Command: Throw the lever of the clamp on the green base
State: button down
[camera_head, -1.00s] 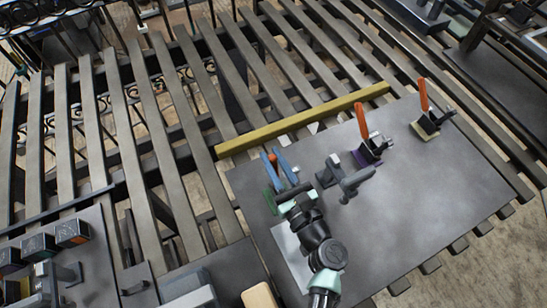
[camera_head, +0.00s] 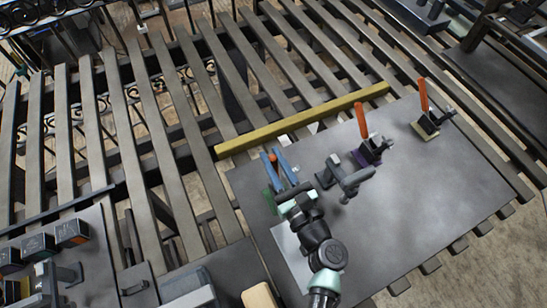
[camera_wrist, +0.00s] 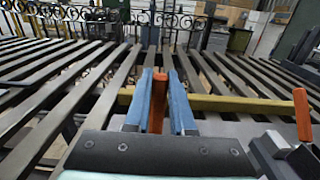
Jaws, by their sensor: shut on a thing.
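The green base (camera_head: 271,199) sits at the left end of the grey plate, mostly hidden behind my gripper. My gripper (camera_head: 278,160), with two blue fingers, is over it. It is shut on the orange lever (camera_head: 273,158) of that clamp. In the wrist view the orange lever (camera_wrist: 157,100) stands upright between the blue fingers of my gripper (camera_wrist: 160,95). The clamp's body below is hidden by the gripper's palm.
To the right stand a clamp on a purple base (camera_head: 366,158) and one on a yellowish base (camera_head: 425,130), both with upright orange levers. A grey fixture (camera_head: 347,176) stands close right of my gripper. A yellow bar (camera_head: 303,120) lies behind. The plate's right front is clear.

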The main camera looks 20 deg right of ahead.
dwell(0.3)
jog(key=shift+s+f+t+b, duration=0.25)
jog(key=shift+f+t+b, duration=0.1)
jog(key=shift+b, duration=0.8)
jog(key=shift+s+b, duration=0.2)
jog(key=shift+b, duration=0.5)
jog(key=s+t+b, duration=0.1)
jog(key=b, duration=0.2)
jog(key=shift+s+r+t+b, duration=0.3)
jog(key=shift+t+b, duration=0.15)
jog(key=shift+b, duration=0.15)
jog(key=c, duration=0.8)
grip_release()
jog(key=shift+r, duration=0.1)
jog(key=shift+o, duration=0.2)
